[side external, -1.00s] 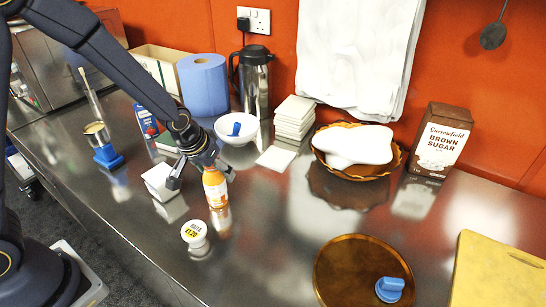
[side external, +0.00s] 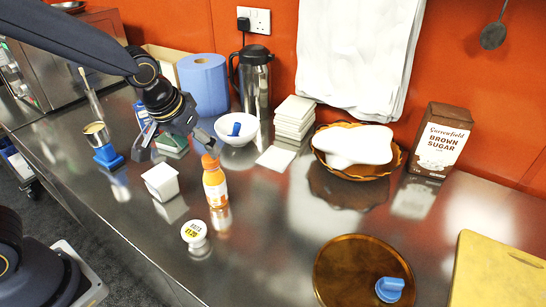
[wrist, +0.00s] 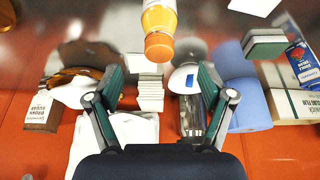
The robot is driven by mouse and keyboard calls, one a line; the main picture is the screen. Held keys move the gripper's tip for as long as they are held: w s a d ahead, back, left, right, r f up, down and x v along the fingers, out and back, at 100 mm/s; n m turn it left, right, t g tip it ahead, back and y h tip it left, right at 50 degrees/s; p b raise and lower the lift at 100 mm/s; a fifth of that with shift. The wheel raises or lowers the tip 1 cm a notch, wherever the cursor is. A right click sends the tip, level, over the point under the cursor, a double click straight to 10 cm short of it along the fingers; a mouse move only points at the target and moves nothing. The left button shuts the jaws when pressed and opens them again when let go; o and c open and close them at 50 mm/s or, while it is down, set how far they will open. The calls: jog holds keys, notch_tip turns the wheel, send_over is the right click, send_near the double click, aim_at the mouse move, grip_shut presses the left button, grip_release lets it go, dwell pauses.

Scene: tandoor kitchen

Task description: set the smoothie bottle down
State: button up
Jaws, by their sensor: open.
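The smoothie bottle (side external: 214,182), orange with an orange cap and a white label, stands upright on the steel counter in the side view. It also shows in the wrist view (wrist: 159,28), at the top centre, beyond my fingertips. My gripper (side external: 176,140) is open and empty, behind and to the left of the bottle and raised above the counter. In the wrist view my gripper's two fingers (wrist: 160,82) are spread wide with nothing between them. In the side view one fingertip overlaps the bottle's cap area; I cannot tell whether they touch.
A white tub (side external: 161,182) stands close left of the bottle, and a round price-labelled tub (side external: 195,234) in front. A white bowl (side external: 237,129), blue paper roll (side external: 204,85), flask (side external: 254,82) and stacked tiles (side external: 294,117) stand behind. Bare counter lies right of the bottle.

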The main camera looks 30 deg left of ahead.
jog(key=s+a+r, duration=0.1)
jog(key=s+r, duration=0.3)
jog(key=s, duration=0.4)
jog(key=s+a+r+m+t, duration=0.1)
jog(key=s+a+r, duration=0.1)
jog(key=s+r, duration=0.3)
jog(key=s, duration=0.3)
jog(key=shift+m, duration=0.3)
